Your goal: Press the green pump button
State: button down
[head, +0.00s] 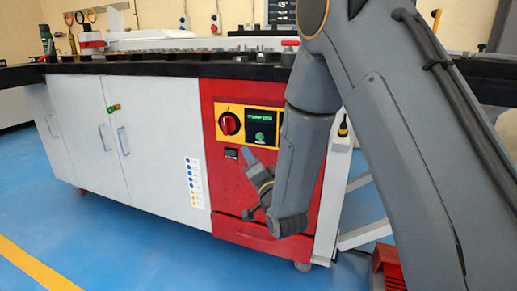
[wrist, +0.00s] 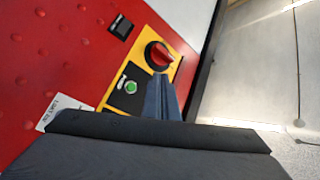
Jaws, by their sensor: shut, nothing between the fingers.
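The green pump button (head: 260,136) is a small round button on a black plate in the yellow control panel, on the red front of the machine. It also shows in the wrist view (wrist: 131,87), just left of the fingers. My gripper (head: 244,152) is shut and empty. In the head view its fingertips point up and to the left, a little below the panel. In the wrist view the gripper (wrist: 160,82) overlaps the right part of the black plate. I cannot tell the gap between the fingertips and the panel.
A red rotary switch (head: 230,123) sits left of the button on the same panel; it is close above the fingertips in the wrist view (wrist: 159,54). A small black switch (head: 231,153) is below the panel. White cabinet doors (head: 140,135) stand left; a dark worktop (head: 160,69) runs above.

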jog(key=shift+a, duration=0.15)
jog(key=b, duration=0.2)
send_near(259, 137)
jog(key=shift+w+a+r, duration=0.25)
jog(key=shift+w+a, duration=0.45)
jog(key=shift+a, duration=0.05)
jog(key=shift+w+a+r, duration=0.25)
jog(key=shift+w+a, duration=0.45)
jog(key=shift+a, duration=0.05)
jog(key=shift+w+a+r, duration=0.25)
jog(key=shift+w+a, duration=0.45)
jog(key=shift+a, duration=0.05)
jog(key=shift+w+d, duration=0.1)
jog(key=shift+w, duration=0.05)
dwell(0.4)
jog(key=shift+w+d, duration=0.1)
jog(key=shift+w, duration=0.1)
jog(key=shift+w+d, duration=0.15)
jog(key=shift+w, duration=0.3)
dwell(0.7)
jog(key=shift+s, duration=0.1)
jog(key=shift+s+a, duration=0.3)
jog(key=shift+s, duration=0.45)
jog(key=shift+s, duration=0.1)
